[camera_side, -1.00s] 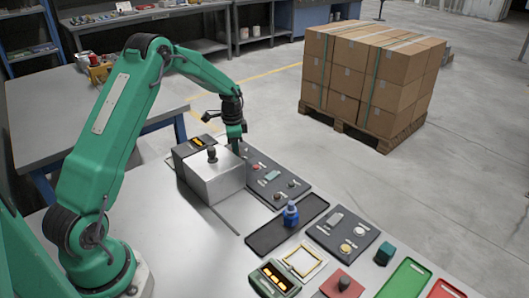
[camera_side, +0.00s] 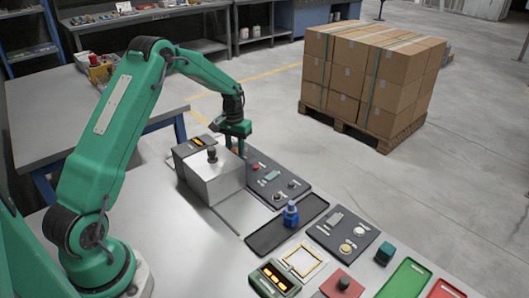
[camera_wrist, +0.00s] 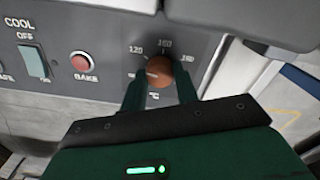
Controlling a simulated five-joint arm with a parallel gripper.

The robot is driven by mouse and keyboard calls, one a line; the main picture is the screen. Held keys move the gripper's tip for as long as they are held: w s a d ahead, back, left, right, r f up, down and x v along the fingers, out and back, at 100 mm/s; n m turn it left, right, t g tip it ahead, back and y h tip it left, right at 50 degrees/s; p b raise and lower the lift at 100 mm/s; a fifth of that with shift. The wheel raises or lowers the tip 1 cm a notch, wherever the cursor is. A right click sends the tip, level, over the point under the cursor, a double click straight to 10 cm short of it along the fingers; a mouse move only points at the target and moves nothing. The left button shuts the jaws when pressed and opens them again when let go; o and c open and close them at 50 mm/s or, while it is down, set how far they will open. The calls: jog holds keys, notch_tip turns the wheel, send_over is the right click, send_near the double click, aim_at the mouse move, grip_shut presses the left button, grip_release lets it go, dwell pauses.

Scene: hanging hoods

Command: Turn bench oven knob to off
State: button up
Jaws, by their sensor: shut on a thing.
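The round orange-brown knob (camera_wrist: 158,71) sits on the grey control panel (camera_wrist: 115,32) in the wrist view, with the numbers 120 and 160 above it. A pale mark shows at its left side; I cannot tell its exact setting. My gripper (camera_wrist: 161,82) is shut on the knob, one finger on each side. In the side view my gripper (camera_side: 236,146) points down at the far end of the dark panel (camera_side: 271,187), behind the metal box. The knob is mostly hidden there.
A metal box with a black top knob (camera_side: 213,178) stands close beside my gripper. A blue bottle (camera_side: 291,214) stands in a black tray (camera_side: 265,240). The wrist view shows a red BAKE button (camera_wrist: 81,62) and a pale COOL switch (camera_wrist: 34,62) left of the knob.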

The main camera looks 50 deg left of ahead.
jog(key=n, duration=0.4)
jog(key=shift+d+f+n, duration=0.1)
jog(key=shift+d+n, duration=0.1)
jog(key=shift+n, duration=1.8)
jog(key=o, duration=1)
jog(key=shift+a, duration=0.15)
